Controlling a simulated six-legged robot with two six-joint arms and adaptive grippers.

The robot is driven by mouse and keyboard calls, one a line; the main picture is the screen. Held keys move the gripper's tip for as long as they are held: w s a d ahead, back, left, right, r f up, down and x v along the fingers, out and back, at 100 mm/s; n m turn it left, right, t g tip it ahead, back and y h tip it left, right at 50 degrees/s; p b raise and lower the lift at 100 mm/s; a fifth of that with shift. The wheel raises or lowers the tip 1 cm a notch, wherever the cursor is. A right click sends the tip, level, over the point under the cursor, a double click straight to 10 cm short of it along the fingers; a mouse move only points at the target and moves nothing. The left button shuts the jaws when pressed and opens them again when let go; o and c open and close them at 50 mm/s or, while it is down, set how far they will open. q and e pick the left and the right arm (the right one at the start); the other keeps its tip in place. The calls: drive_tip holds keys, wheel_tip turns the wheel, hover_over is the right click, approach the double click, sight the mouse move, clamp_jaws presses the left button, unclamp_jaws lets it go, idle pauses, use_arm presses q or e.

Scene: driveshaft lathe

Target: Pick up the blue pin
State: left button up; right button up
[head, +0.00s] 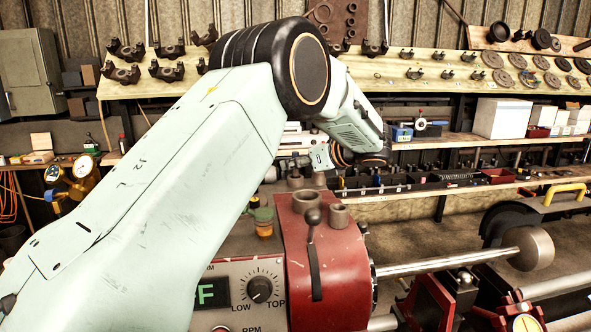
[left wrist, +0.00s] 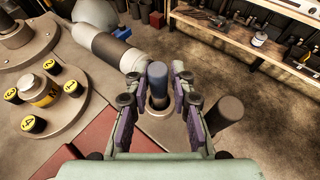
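The blue pin (left wrist: 157,76) stands upright in a round metal socket in the left wrist view, its top toward the camera. My left gripper (left wrist: 158,88) is open, with its purple-padded fingers on either side of the pin and a visible gap on each side. In the head view my left gripper (head: 297,164) is small and partly hidden behind my left arm, above the red lathe headstock (head: 325,262). I cannot make out the pin in the head view. My right gripper is in neither view.
A dark grey cylinder (left wrist: 226,112) stands close to the right finger. Several numbered yellow-topped knobs (left wrist: 34,124) are at the left of the wrist view. A metal shaft (head: 450,258) runs right from the headstock. Shelves with parts (head: 440,68) line the back wall.

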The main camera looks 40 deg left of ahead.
use_arm(q)
drive_tip(key=shift+s+a, duration=0.1)
drive_tip(key=shift+a, duration=0.15)
drive_tip(key=shift+c, duration=1.4)
drive_tip(key=shift+d+r, duration=0.1)
drive_tip(key=shift+d, duration=0.3)
clamp_jaws()
drive_tip(key=shift+a, duration=0.2)
